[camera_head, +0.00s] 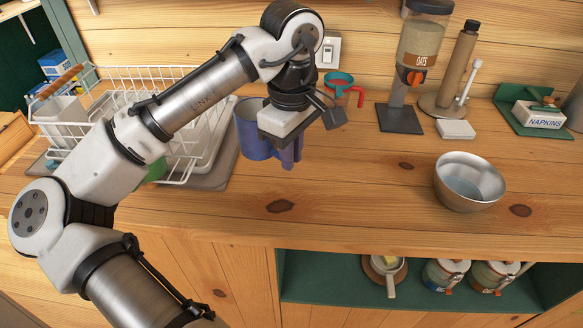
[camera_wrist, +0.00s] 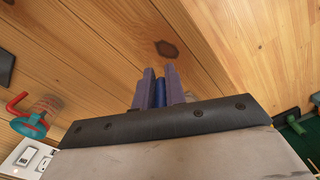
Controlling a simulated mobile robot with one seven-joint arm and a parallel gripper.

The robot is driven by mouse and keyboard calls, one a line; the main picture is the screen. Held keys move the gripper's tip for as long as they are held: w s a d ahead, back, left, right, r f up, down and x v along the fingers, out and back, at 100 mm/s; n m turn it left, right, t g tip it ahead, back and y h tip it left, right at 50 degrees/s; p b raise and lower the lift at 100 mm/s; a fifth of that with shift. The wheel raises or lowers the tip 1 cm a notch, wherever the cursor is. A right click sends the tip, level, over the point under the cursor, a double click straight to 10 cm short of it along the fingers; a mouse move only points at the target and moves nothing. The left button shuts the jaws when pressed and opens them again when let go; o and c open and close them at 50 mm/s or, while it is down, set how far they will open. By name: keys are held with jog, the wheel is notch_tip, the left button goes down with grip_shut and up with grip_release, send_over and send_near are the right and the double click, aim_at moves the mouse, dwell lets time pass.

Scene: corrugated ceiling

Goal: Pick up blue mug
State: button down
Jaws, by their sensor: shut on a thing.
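The blue mug (camera_head: 251,130) is at the right side of the dish rack in the head view, partly hidden behind my gripper. It looks upright; whether its base touches the counter I cannot tell. My gripper (camera_head: 289,158) is at the mug's right side, pointing down, and is shut on it. In the wrist view my gripper's fingers (camera_wrist: 159,88) are close together with a narrow blue piece of the mug (camera_wrist: 160,93) between them. The rest of the mug is out of sight there.
A white wire dish rack (camera_head: 190,90) stands to the left. A metal bowl (camera_head: 469,181) sits on the right of the wooden counter (camera_head: 345,195). The counter's middle is clear.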

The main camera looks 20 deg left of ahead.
notch_tip(320, 180, up, 9)
dwell(0.6)
